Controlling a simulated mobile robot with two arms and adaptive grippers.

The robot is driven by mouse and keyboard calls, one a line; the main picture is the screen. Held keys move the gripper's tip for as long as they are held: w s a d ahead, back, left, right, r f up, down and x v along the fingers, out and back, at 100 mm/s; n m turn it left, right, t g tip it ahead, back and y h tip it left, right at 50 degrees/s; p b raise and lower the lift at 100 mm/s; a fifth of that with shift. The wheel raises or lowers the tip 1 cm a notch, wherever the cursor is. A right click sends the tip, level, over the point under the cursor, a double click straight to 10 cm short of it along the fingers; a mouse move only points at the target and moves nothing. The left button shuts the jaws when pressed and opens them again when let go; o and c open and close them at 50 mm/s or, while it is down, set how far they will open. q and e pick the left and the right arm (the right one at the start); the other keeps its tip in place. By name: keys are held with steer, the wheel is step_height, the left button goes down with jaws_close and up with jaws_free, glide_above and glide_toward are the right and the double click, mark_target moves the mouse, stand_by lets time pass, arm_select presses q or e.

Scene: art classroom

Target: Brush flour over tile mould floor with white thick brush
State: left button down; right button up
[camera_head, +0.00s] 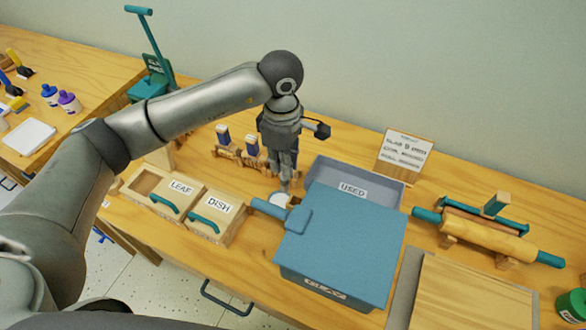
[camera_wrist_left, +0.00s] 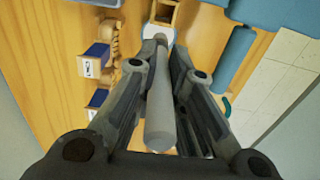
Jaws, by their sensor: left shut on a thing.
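My left gripper (camera_head: 287,180) points down over the table, behind the blue box. In the left wrist view it is shut on a pale grey cylindrical handle (camera_wrist_left: 160,105), seen nearly end-on. Wooden moulds stand in a row to the left: one with an open recess (camera_head: 146,181), one labelled LEAF (camera_head: 181,188) and one labelled DISH (camera_head: 219,205). My right gripper is not in view.
A large blue lidded box (camera_head: 340,245) stands in front of the gripper. A grey USED tray (camera_head: 385,185) lies behind it. Wooden holders with dark blue-topped pieces (camera_head: 223,135) stand left of the gripper. A rolling pin (camera_head: 490,238) and wooden board (camera_head: 475,295) are at right.

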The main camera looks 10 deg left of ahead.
arm_select(q)
step_height(320, 180, down, 6)
steer(key=a+b, duration=0.1)
steer(key=b, duration=0.1)
steer(key=shift+w+a+f, duration=0.15)
steer(key=shift+a+f, duration=0.05)
steer(key=shift+a, duration=0.05)
stand_by(0.4)
steer(key=shift+f+b, duration=0.5)
steer(key=shift+b, duration=0.15)
stand_by(0.6)
steer(key=shift+f+b, duration=0.1)
steer(key=shift+b, duration=0.25)
stand_by(1.7)
step_height(320, 180, up, 7)
steer(key=p, duration=0.3)
stand_by(0.6)
